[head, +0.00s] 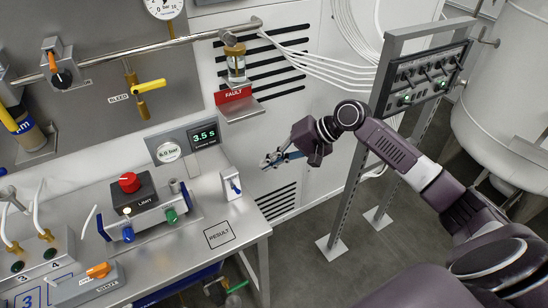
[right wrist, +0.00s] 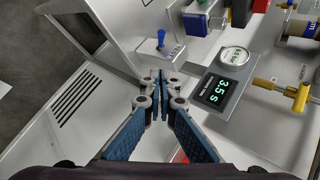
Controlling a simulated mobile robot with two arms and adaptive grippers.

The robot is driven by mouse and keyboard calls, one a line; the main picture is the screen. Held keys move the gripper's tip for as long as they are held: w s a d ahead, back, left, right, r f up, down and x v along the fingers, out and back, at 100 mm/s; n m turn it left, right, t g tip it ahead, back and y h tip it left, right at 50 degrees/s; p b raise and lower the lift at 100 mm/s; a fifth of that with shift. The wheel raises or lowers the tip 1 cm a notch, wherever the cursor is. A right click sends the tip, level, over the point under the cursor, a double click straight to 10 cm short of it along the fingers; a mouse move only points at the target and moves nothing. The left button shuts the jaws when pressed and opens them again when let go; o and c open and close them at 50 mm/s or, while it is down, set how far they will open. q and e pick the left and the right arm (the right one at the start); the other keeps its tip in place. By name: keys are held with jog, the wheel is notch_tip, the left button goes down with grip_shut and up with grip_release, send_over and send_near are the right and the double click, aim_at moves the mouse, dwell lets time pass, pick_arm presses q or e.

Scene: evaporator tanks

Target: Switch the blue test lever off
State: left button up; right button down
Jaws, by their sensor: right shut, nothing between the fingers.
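A small white switch box with a blue lever (head: 234,187) stands at the right end of the steel bench, above the RESULT square. The blue lever also shows in the right wrist view (right wrist: 161,38), beyond my fingertips; its on or off marking is too small to read. My right gripper (head: 267,161) is shut and empty, in the air to the right of the lever and apart from it. Its closed blue fingers (right wrist: 160,78) show in the right wrist view. My left gripper is not in view.
A display reading 3.5 s (head: 204,136) stands behind the lever. A red FAULT holder (head: 234,97) hangs on the wall above. A metal frame with a switch panel (head: 425,75) stands at right.

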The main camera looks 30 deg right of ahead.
aim_at(236, 190)
jog(key=w+a+f+p, duration=0.1)
jog(key=a+f+p, duration=0.2)
jog(key=a+f, duration=0.2)
jog(key=shift+a+f, duration=0.3)
jog(key=shift+a, duration=0.45)
